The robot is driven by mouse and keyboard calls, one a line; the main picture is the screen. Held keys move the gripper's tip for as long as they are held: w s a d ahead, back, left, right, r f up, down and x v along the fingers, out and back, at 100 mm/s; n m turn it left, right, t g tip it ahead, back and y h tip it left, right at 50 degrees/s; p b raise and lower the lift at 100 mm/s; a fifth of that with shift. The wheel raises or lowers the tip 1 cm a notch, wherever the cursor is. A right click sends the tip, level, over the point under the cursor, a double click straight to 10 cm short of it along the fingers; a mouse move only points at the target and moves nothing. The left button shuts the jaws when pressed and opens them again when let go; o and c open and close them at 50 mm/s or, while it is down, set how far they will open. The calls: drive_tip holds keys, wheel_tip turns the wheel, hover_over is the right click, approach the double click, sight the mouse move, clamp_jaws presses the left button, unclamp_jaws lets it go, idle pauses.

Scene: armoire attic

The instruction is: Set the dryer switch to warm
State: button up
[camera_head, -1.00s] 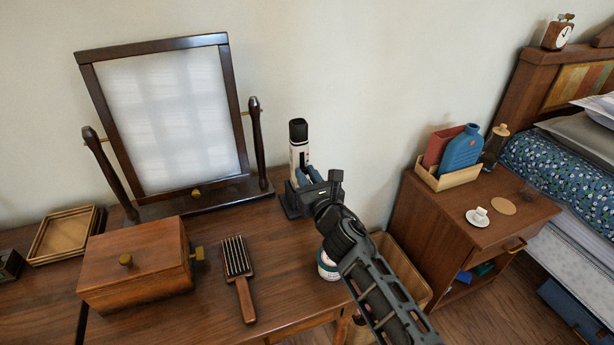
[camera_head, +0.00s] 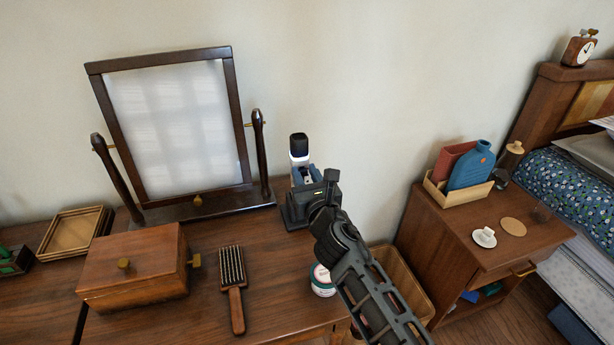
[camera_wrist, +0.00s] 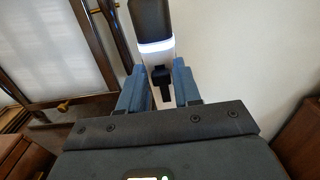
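The dryer (camera_head: 299,150) stands upright at the right end of the dressing table, with a dark top and a pale body. In the wrist view the dryer (camera_wrist: 155,47) shows a glowing white band under its dark top. A small black switch (camera_wrist: 161,77) sits on the front of its pale handle. My gripper (camera_head: 305,173) is at the dryer's lower body. In the wrist view its two blue fingers (camera_wrist: 158,80) stand apart on either side of the handle and switch. I cannot tell whether they touch the handle. The switch's setting is not readable.
A mirror (camera_head: 230,130) on a wooden stand is left of the dryer. A wooden box (camera_head: 135,270), a brush (camera_head: 234,285) and a round jar (camera_head: 322,280) are on the table (camera_head: 205,320). A nightstand (camera_head: 450,240) stands to the right, beyond a wooden bin (camera_head: 405,280).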

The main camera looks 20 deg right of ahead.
drive_tip(key=shift+o, duration=1.3)
drive_tip(key=s+p, duration=0.1)
drive_tip(key=s, duration=0.6)
drive_tip(key=shift+s+p, duration=0.4)
drive_tip(key=shift+f, duration=0.1)
drive_tip(key=s+f+m+g, duration=0.1)
drive_tip(key=s+f+m, duration=0.2)
drive_tip(key=s+m, duration=0.85)
drive_tip(key=s+f+m+g, duration=0.15)
drive_tip(key=s+m, duration=0.55)
drive_tip(key=s, duration=1)
drive_tip(key=s+d+r+m, duration=0.2)
drive_tip(key=s+r+m, duration=0.3)
drive_tip(key=s+m, duration=0.3)
drive_tip(key=s+d+r+m, duration=0.3)
drive_tip(key=s+r+m, duration=0.3)
drive_tip(key=s+m, duration=0.3)
drive_tip(key=s, duration=0.3)
drive_tip(key=shift+r+g, duration=0.25)
drive_tip(key=shift+g, duration=0.1)
